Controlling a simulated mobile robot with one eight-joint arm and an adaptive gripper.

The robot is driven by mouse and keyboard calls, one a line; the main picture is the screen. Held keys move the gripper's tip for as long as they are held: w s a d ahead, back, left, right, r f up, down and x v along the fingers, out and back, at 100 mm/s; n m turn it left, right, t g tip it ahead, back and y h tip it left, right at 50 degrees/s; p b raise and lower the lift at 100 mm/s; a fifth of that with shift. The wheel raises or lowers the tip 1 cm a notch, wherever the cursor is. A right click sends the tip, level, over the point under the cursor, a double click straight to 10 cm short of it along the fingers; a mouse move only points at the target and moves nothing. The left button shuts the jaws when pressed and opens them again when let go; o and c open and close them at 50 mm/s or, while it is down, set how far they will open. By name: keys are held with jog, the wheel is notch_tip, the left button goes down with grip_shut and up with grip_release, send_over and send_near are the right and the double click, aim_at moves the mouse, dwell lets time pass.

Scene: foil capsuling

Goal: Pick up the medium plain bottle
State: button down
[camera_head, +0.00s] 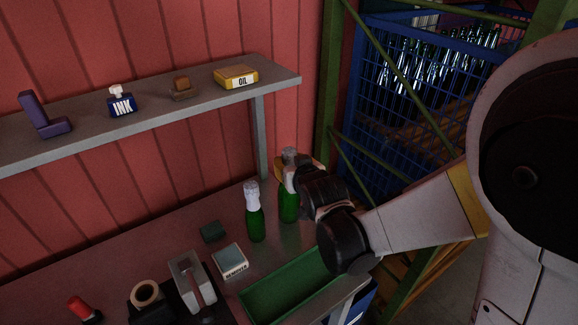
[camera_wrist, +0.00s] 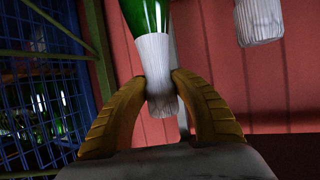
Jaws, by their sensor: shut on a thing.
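A green bottle (camera_head: 289,207) with a whitish foil neck is in my gripper (camera_head: 288,168), at the right end of the bench in the head view. The wrist view shows the yellow fingers of my gripper (camera_wrist: 162,84) shut around the whitish neck of this bottle (camera_wrist: 153,58). The bottle looks upright; I cannot tell whether its base touches the bench. A second green bottle (camera_head: 255,222) with a whitish foil neck stands just to its left. Its whitish top (camera_wrist: 259,20) shows at the upper right of the wrist view. Both necks look covered, and I cannot tell their sizes apart.
A green tray (camera_head: 262,307) lies in front of the bottles. A small labelled box (camera_head: 230,261), a dark green block (camera_head: 213,231) and a grey device (camera_head: 190,275) are to the left. A shelf (camera_head: 285,80) hangs above. A blue wire crate (camera_head: 390,95) stands right.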

notch_tip(320, 180, up, 2)
jog(key=shift+r+p, duration=0.2)
jog(key=shift+p, duration=0.15)
jog(key=s+d+r+p, duration=0.2)
jog(key=d+r, duration=0.4)
jog(key=d, duration=0.5)
jog(key=shift+s+d+r+p, duration=0.15)
jog(key=shift+s+r+p, duration=0.2)
jog(key=shift+s, duration=0.2)
jog(key=shift+c, duration=2.2)
grip_release()
